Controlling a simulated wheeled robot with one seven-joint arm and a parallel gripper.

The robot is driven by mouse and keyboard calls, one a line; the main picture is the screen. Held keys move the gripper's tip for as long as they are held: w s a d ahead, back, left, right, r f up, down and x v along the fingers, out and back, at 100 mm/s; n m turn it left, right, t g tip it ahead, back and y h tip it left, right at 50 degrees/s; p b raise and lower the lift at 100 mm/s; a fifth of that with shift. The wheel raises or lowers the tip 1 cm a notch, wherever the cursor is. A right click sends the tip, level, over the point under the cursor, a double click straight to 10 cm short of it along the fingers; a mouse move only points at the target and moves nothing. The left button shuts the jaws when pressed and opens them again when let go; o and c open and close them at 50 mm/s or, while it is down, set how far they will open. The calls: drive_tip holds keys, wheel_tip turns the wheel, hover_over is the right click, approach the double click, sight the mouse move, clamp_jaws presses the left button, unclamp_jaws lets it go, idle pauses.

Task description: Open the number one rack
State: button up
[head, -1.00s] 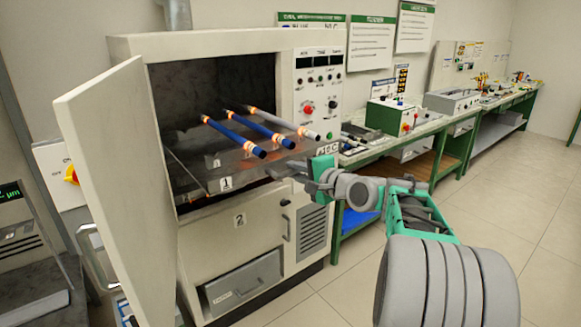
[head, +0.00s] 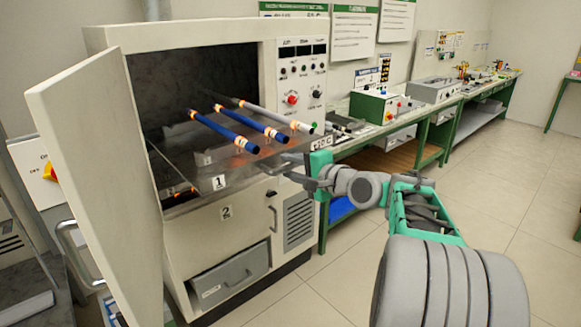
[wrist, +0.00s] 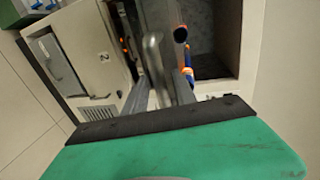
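The number one rack (head: 190,203) is a grey metal shelf with a "1" label on its front edge, standing a little out of the open furnace cabinet. Two blue rods (head: 228,134) and a grey-white rod (head: 276,116) lie across it, with orange glowing bands. My gripper (head: 268,170) is at the rack's front edge, right of the label. In the wrist view, the fingers of my gripper (wrist: 163,95) are closed about a grey bar-shaped handle (wrist: 155,58). The exact contact is partly hidden and blurred.
The cabinet door (head: 95,165) stands swung open at the left. Below the rack are a panel labelled "2" (head: 226,212) and a drawer (head: 230,275). A green workbench (head: 410,135) runs along the wall at right. The floor (head: 500,240) in front is clear.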

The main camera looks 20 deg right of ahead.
drive_tip(key=shift+o, duration=0.4)
drive_tip(key=v, duration=0.7)
drive_tip(key=shift+s+d, duration=0.15)
drive_tip(key=shift+s, duration=0.25)
drive_tip(key=shift+r, duration=0.1)
